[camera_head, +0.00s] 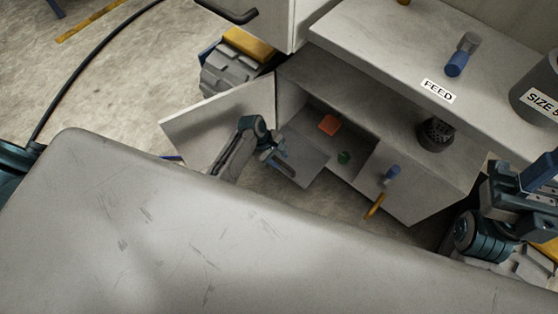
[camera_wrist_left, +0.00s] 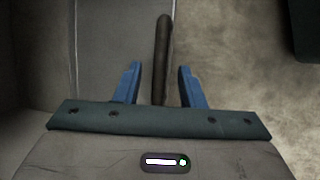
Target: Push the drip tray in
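The grey drip tray (camera_head: 305,167) appears to stick out from the low opening of the cabinet, in front of its inner floor. My left gripper (camera_head: 276,158) is at the tray's left front side. In the left wrist view its two blue fingers (camera_wrist_left: 160,85) are apart. A dark upright bar (camera_wrist_left: 161,50), perhaps the tray's handle, shows between them, with a gap on each side. A grey panel lies left of the bar. My right gripper (camera_head: 535,178) is at the right edge, away from the tray, and its finger opening is unclear.
The cabinet door (camera_head: 220,120) stands open at the left. A grey counter (camera_head: 150,220) fills the foreground.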

